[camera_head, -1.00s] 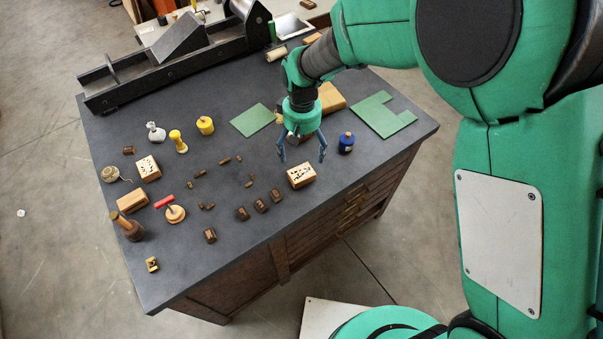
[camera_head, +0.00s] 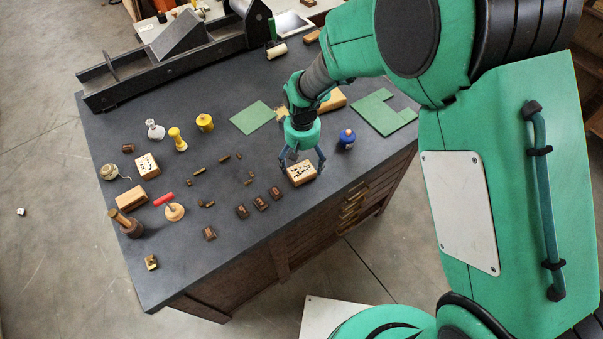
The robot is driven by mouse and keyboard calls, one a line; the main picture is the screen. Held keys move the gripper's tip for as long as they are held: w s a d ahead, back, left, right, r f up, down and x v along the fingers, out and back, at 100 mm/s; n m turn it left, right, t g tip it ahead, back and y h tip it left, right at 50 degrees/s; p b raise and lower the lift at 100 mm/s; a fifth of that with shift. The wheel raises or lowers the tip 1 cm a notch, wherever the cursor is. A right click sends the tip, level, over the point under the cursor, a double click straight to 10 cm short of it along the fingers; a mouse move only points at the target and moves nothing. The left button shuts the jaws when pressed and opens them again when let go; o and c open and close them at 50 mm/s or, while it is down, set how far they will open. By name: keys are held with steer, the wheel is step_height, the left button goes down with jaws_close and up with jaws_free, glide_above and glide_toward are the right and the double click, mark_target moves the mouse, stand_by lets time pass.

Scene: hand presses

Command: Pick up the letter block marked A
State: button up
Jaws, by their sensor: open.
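My gripper (camera_head: 303,166) is open, with its fingers spread down at the far side of a light wooden block with black marks on top (camera_head: 302,174), close above the dark table. I cannot tell whether the fingers touch that block. Several small dark brown blocks stand to its left: one nearest (camera_head: 275,193), one beside it (camera_head: 261,204), one further left (camera_head: 242,211) and one near the front edge (camera_head: 210,233). Their faces are too small to read, so I cannot tell which block carries the A.
A blue bottle (camera_head: 347,139) stands just right of my gripper. Green sheets (camera_head: 252,118) lie behind. A yellow jar (camera_head: 205,122), a mallet (camera_head: 127,223) and a red-handled tool (camera_head: 170,207) stand left. A long dark press (camera_head: 180,60) fills the back.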

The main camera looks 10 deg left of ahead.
mark_target(301, 170)
steer(key=shift+f, duration=0.25)
steer(key=shift+f, duration=0.15)
steer(key=shift+a+f+b, duration=0.15)
steer(key=shift+f+b, duration=0.15)
steer(key=shift+f, duration=2.2)
steer(key=c, duration=1.5)
